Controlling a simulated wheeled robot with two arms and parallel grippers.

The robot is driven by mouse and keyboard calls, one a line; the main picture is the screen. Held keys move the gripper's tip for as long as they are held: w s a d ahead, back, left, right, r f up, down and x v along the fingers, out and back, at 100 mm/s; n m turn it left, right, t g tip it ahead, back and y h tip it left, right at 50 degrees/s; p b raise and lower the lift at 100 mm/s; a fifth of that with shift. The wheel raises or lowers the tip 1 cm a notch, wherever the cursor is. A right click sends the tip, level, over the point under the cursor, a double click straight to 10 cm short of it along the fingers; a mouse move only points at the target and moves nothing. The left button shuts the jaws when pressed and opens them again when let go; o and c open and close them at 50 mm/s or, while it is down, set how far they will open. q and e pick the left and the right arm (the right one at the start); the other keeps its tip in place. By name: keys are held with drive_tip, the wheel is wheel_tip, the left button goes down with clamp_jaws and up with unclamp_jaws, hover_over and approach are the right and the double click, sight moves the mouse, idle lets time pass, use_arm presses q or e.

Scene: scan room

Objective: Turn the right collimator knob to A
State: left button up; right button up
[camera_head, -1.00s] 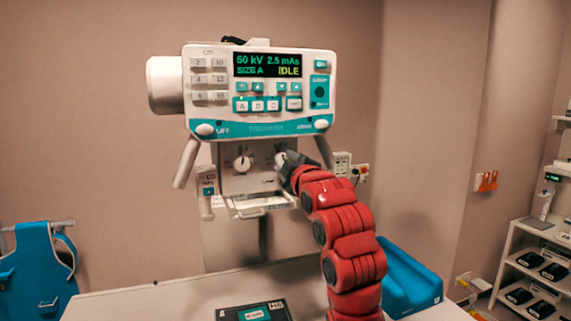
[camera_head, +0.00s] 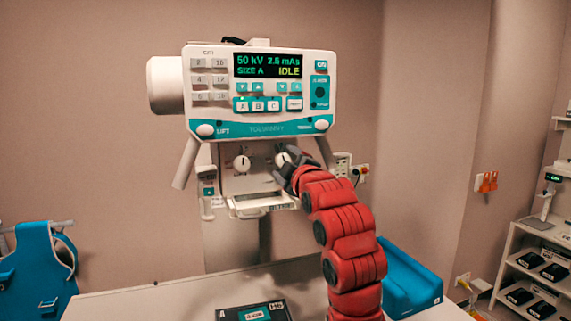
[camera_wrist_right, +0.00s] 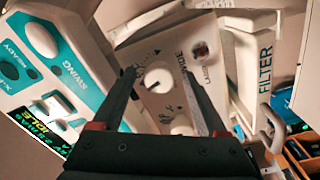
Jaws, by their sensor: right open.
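The collimator panel (camera_head: 262,184) hangs under the control console and carries two white round knobs. The right knob (camera_head: 283,159) has my right gripper (camera_head: 287,164) at it. In the right wrist view a white knob (camera_wrist_right: 158,80) shows between the two dark fingers of my right gripper (camera_wrist_right: 158,72), which are open, one on each side of it. A gap shows between the knob and the fingers there. I cannot read which letter the knob points to. The left knob (camera_head: 242,163) stands apart from the gripper. My left gripper is not in view.
The console (camera_head: 262,90) above reads 50 kV, 2.5 mAs, SIZE A, IDLE. Handles angle down on both sides of the panel. A table (camera_head: 165,300) with a dark cassette (camera_head: 235,313) and a blue wedge (camera_head: 410,280) lies below. A shelf stands at the right.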

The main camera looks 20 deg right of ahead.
drive_tip(key=s+b, duration=0.6)
drive_tip(key=s, duration=1.1)
drive_tip(key=shift+s+d+f, duration=0.2)
drive_tip(key=shift+d+f, duration=0.05)
drive_tip(key=shift+f, duration=0.15)
